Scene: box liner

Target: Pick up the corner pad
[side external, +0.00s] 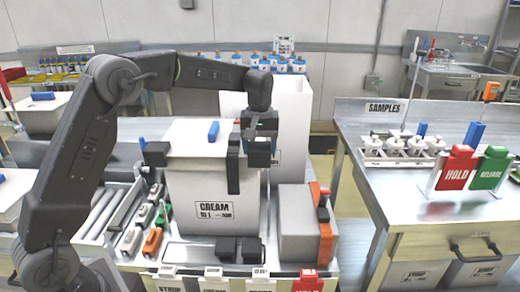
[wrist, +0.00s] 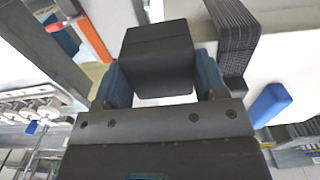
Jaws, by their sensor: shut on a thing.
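My gripper (side external: 260,143) points down beside the right edge of the box marked CREAM (side external: 205,205). In the wrist view its two blue fingertips (wrist: 157,82) are shut on a black corner pad (wrist: 157,58), one on each side. The held corner pad also shows in the side view (side external: 260,155) as a dark block under the gripper. Another black, ribbed pad (wrist: 236,35) sits close by at the box edge, and shows in the side view (side external: 233,170) as a dark strip. Whether the held pad touches the box is unclear.
A tall white carton (side external: 292,130) stands behind. Small coloured tools (side external: 150,235) lie left.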

